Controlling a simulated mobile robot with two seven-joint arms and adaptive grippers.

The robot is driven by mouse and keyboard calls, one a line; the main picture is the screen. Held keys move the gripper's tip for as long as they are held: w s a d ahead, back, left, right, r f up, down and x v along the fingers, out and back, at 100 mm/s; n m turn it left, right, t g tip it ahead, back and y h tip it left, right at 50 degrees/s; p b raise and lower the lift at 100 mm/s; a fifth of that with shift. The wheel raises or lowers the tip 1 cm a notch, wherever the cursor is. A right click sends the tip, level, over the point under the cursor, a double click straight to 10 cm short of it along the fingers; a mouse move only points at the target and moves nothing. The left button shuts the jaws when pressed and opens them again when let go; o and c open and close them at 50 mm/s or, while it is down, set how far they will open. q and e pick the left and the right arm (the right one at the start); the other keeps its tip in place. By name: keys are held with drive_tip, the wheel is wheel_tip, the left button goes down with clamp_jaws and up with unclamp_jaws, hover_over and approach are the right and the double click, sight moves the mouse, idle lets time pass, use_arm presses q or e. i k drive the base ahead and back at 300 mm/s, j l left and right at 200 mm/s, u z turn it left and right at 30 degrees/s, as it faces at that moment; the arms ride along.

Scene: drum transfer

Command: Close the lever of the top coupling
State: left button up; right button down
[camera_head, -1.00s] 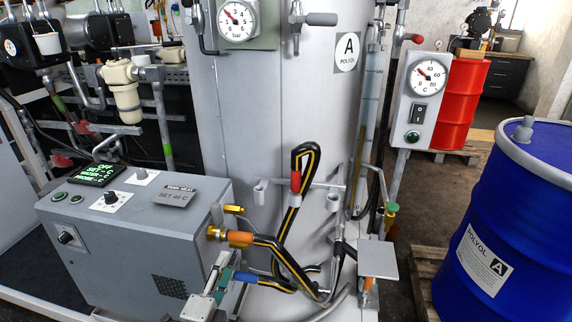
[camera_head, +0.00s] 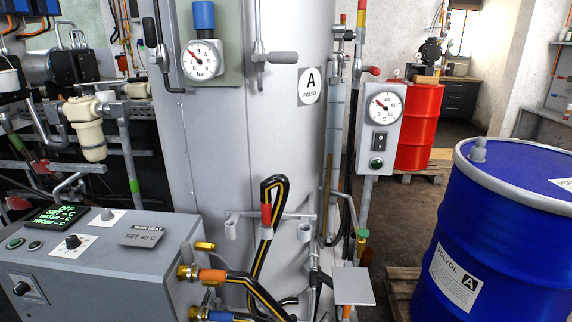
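The top coupling (camera_head: 188,273) is a brass fitting on the right side of the grey heater box (camera_head: 95,262). An orange-sleeved hose end (camera_head: 212,276) meets it, and a black hose with a yellow stripe runs on from there. I cannot make out its lever or how it is set. Below it, a second coupling with a blue-sleeved hose end (camera_head: 219,315) is partly cut off by the bottom edge. A short brass piece (camera_head: 204,246) sticks out above the top coupling. Neither of my grippers is in view.
The large grey tank (camera_head: 240,150) stands behind the couplings. A looped hose (camera_head: 272,190) hangs in front of it, with a grey plate (camera_head: 353,285) to its right. A blue drum (camera_head: 500,240) stands at right, and a red drum (camera_head: 420,130) farther back.

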sight(185, 245)
drive_tip(key=i+l, duration=0.1)
drive_tip(key=l, duration=0.7)
drive_tip(key=l+u, duration=0.1)
drive_tip(key=l, duration=0.65)
drive_tip(key=i+j, duration=0.25)
drive_tip(key=i, duration=0.1)
